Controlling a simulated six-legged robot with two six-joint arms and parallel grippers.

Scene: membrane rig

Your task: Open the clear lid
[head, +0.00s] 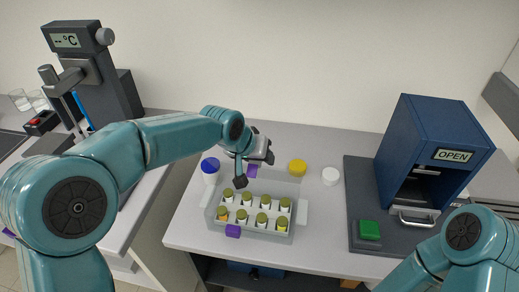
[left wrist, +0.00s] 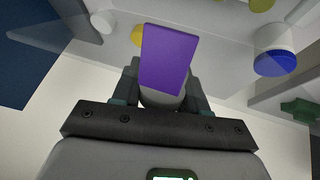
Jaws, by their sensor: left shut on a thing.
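A grey tray (head: 216,222) holds several white vials with olive caps (head: 262,218). A see-through panel, which looks like the clear lid (head: 280,184), rises at the tray's back; its exact tilt is hard to tell. A purple tab (head: 252,171) shows at the back of the tray, just below my left gripper (head: 254,162). In the left wrist view the purple tab (left wrist: 168,60) stands between the fingers of my left gripper (left wrist: 163,92), which is shut on it. A second purple tab (head: 232,231) is at the tray's front. My right gripper is out of the picture; only its arm shows.
A blue-capped bottle (head: 210,167) stands left of the tray. A yellow cap (head: 298,167) and a white cap (head: 331,176) lie behind it to the right. A blue machine (head: 425,150) marked OPEN and a green block (head: 369,230) are at right. The front bench between is clear.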

